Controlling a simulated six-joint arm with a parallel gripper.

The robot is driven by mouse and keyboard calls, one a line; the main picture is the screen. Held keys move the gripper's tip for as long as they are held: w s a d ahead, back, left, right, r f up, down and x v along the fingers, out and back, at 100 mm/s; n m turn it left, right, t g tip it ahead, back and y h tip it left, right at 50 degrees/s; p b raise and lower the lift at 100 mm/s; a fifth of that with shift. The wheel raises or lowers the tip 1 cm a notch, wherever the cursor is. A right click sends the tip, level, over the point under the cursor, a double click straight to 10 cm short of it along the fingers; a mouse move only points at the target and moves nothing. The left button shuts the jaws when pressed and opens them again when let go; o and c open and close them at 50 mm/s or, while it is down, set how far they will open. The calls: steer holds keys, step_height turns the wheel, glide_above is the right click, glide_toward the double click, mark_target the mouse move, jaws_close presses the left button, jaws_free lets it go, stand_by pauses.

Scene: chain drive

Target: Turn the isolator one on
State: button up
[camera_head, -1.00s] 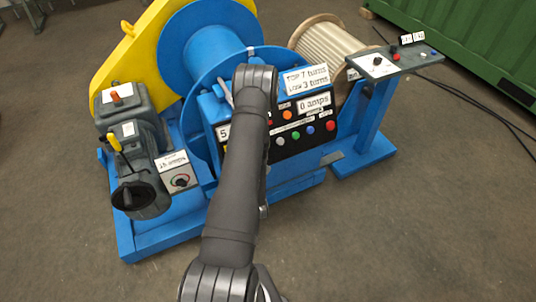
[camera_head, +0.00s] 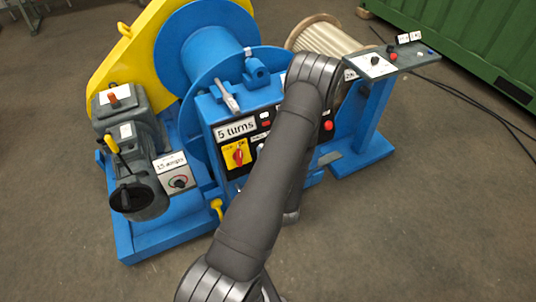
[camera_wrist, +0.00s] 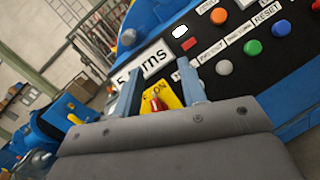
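The isolator is a red rotary handle (camera_head: 238,157) on a yellow plate (camera_head: 228,163), on the left of the black control panel under the "5 turns" display. In the wrist view the red handle (camera_wrist: 157,102) and the yellow plate with "ON" lettering (camera_wrist: 165,94) show between my fingers, partly hidden by the gripper body. My gripper (camera_wrist: 160,66) is open, its two fingers apart on either side of the handle in the picture. I cannot tell whether they touch it. In the head view my arm hides the gripper.
Coloured buttons, including a white one (camera_wrist: 224,67) and a green one (camera_wrist: 253,47), lie right of the fingers. A lever (camera_head: 229,98) stands above the panel. A motor (camera_head: 140,190) and a small dial box (camera_head: 178,172) are left. A control stand (camera_head: 372,66) is right.

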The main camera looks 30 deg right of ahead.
steer(key=w+a+r+n+y, duration=0.3)
steer(key=w+a+n+y, duration=0.4)
steer(key=n+y, duration=0.4)
steer(key=n+g+h, duration=0.4)
steer(key=n+g, duration=1.4)
steer(key=n, duration=1.2)
glide_toward(241, 154)
steer(key=x, duration=1.1)
steer(key=shift+a+f, duration=0.2)
steer(key=shift+f, duration=0.05)
